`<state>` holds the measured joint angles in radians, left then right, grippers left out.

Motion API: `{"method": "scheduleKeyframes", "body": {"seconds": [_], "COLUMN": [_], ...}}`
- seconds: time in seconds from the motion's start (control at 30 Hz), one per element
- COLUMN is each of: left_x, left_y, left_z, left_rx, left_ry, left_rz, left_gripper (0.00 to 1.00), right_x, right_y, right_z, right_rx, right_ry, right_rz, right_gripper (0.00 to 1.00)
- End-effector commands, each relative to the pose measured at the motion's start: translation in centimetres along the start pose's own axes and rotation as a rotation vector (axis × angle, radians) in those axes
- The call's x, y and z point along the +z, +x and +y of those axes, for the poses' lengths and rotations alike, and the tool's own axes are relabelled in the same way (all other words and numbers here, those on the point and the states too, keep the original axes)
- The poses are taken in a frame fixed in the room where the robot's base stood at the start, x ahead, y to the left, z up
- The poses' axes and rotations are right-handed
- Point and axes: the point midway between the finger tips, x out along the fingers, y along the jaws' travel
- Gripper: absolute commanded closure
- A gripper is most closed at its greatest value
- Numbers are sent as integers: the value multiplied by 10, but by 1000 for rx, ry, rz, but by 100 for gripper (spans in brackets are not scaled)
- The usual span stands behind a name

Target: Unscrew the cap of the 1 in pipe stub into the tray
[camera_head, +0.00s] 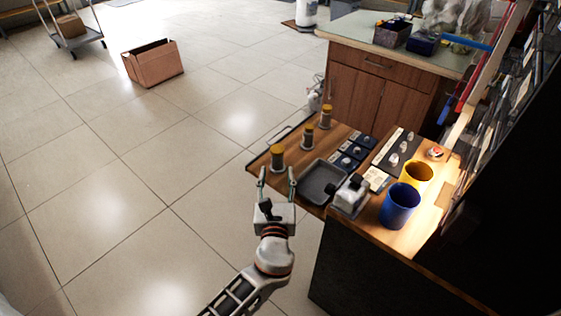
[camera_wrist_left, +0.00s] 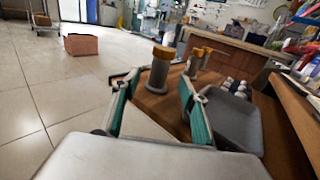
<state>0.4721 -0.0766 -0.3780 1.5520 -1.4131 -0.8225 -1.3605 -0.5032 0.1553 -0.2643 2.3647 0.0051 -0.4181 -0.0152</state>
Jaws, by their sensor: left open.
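Three upright pipe stubs with yellow-brown caps stand in a row along the left edge of the wooden bench. The nearest stub (camera_head: 277,162) has its cap (camera_head: 277,149) on. The middle stub (camera_head: 307,138) and the far stub (camera_head: 325,118) are capped too. I cannot read which is the 1 in one. The dark grey tray (camera_head: 318,181) lies empty, right of the nearest stub. My left gripper (camera_head: 277,176) is open and empty, pointing at the nearest stub. In the left wrist view that stub (camera_wrist_left: 157,77) shows between the fingers, beyond the tips. My right gripper is not in view.
A grey-white device (camera_head: 350,195) stands right of the tray, with a blue mug (camera_head: 400,206) and a yellow mug (camera_head: 417,174) beyond. Small fittings lie on dark mats (camera_head: 398,148) behind. The floor left of the bench is clear up to a cardboard box (camera_head: 153,65).

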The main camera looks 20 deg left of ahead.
Motion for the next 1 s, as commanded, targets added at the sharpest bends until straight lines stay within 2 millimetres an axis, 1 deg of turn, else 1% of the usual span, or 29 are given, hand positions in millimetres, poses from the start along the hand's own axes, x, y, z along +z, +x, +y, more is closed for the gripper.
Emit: {"method": "scheduleKeyframes", "body": {"seconds": [0.03,0.1,0.17,0.33,0.57,0.7,0.8,0.97,1.0], "left_x": [-17,-9,-6,-6,-8,-7,-6,-5,-5], "left_y": [-2,9,14,24,58,72,75,76,76], "left_z": [1,0,0,0,0,1,0,0,0], "left_rx": [-1,0,-1,-1,-1,0,0,0,0], "left_ry": [4,0,-1,-2,0,-1,-2,-2,-2], "left_rz": [11,1,-1,-1,1,1,1,-1,-1], "left_gripper": [56,56,56,56,56,56,56,56,59], "right_x": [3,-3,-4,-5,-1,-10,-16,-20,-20], "right_y": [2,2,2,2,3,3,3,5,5], "right_z": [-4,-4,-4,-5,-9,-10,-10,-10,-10], "right_rx": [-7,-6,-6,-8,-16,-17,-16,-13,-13], "right_ry": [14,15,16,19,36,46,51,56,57], "right_rz": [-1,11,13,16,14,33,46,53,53], "right_gripper": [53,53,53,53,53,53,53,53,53]}}
